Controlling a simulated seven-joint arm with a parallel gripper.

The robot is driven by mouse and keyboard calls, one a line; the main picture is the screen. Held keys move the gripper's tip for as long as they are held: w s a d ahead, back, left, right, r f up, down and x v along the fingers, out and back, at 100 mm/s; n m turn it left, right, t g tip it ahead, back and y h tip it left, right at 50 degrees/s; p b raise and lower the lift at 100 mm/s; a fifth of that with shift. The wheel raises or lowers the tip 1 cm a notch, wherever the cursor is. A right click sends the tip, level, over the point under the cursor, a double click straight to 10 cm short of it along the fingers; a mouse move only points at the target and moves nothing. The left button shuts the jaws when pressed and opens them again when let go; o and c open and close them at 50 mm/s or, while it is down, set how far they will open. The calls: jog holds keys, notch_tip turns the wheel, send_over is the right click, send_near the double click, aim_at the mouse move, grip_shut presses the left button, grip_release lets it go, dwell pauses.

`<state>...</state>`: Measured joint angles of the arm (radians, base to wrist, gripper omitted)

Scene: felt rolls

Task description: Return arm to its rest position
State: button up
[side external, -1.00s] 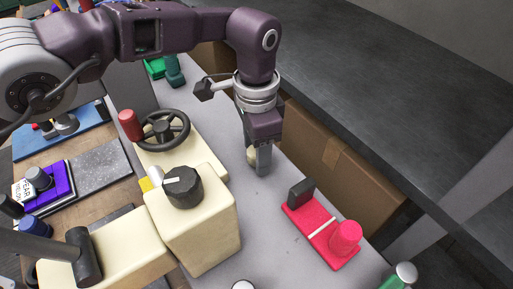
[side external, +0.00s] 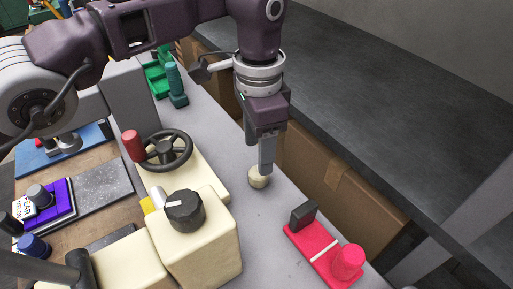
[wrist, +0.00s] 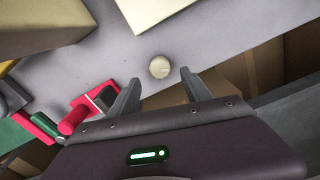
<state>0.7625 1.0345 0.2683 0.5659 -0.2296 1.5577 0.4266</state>
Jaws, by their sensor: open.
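My gripper (side external: 267,160) points down over the grey table near its right edge in the side external view. In the wrist view my gripper (wrist: 160,92) has its two fingers spread apart with nothing between them. A small cream round piece (side external: 258,178) stands on the table just below the fingertips. It also shows in the wrist view (wrist: 159,67), beyond the fingertips and apart from them.
A red base with a knob (side external: 326,252) lies to the right. A cream box with a black dial (side external: 184,210) and a black handwheel (side external: 166,151) stand to the left. Green pieces (side external: 172,84) are behind. A cardboard box (side external: 340,187) stands beyond the table edge.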

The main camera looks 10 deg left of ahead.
jog(key=s+a+r+n+t+h, duration=0.25)
jog(key=a+r+n, duration=0.35)
jog(key=a+r, duration=1.3)
jog(key=s+a+f+n+t+y, duration=0.1)
jog(key=s+a+f+n, duration=0.2)
jog(key=s+a, duration=0.4)
jog(key=s+a+f+n+t+y, duration=0.1)
jog(key=s+a+f, duration=0.4)
jog(key=s, duration=1)
jog(key=a+n+t, duration=0.1)
jog(key=a+n, duration=0.1)
jog(key=a, duration=0.1)
jog(key=shift+f, duration=0.4)
jog(key=shift+a+y, duration=0.1)
jog(key=shift+y, duration=0.15)
